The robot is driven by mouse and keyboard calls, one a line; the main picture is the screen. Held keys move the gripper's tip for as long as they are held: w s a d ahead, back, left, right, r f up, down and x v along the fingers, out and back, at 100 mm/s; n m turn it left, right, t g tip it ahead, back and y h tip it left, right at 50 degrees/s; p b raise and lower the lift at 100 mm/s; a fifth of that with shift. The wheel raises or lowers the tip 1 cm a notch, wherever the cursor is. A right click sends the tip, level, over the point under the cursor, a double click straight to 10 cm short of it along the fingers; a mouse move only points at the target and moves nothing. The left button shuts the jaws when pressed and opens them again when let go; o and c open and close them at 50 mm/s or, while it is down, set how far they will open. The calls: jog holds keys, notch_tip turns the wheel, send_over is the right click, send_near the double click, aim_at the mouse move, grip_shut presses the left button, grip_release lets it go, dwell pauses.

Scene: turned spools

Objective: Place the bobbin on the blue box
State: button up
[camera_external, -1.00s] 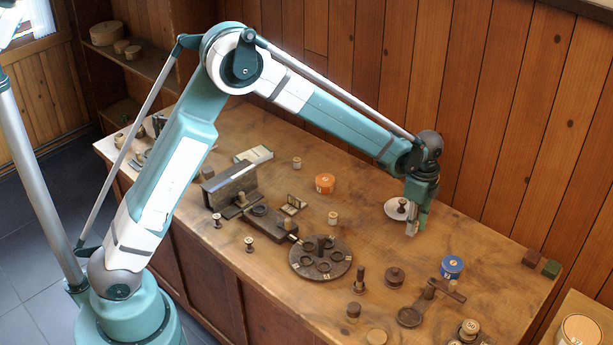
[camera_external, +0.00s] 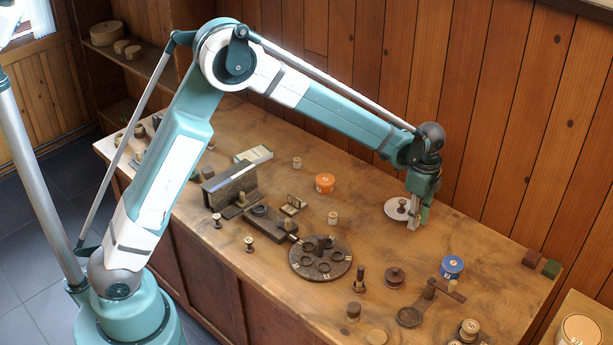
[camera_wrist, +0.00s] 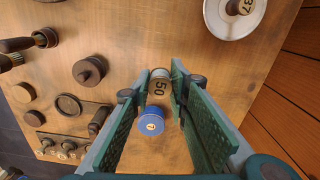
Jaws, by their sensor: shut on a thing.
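The bobbin (camera_wrist: 159,82) is a small pale spool with "50" on its end. In the wrist view it sits between my fingertips. My gripper (camera_wrist: 157,84) is shut on it and holds it above the table. In the external view my gripper (camera_external: 414,223) is in front of the white plate, and the bobbin is not clearly visible there.
A white plate (camera_external: 392,211) bearing a dark spool marked 37 is beside my gripper. A dark turned piece (camera_external: 394,278) and a handled wooden stand (camera_external: 411,317) lie near the blue box. A round holed disc (camera_external: 310,269) is left. An orange tin (camera_external: 325,184) stands farther back.

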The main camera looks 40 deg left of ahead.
notch_tip(320, 180, up, 5)
jog(key=p, duration=0.4)
send_over(453, 263)
jog(key=shift+f+n, duration=0.2)
jog(key=shift+n, duration=0.2)
jog(key=shift+f, duration=3.1)
jog(key=shift+f, duration=0.1)
jog(key=shift+f, duration=1.8)
jog(key=shift+f, duration=0.15)
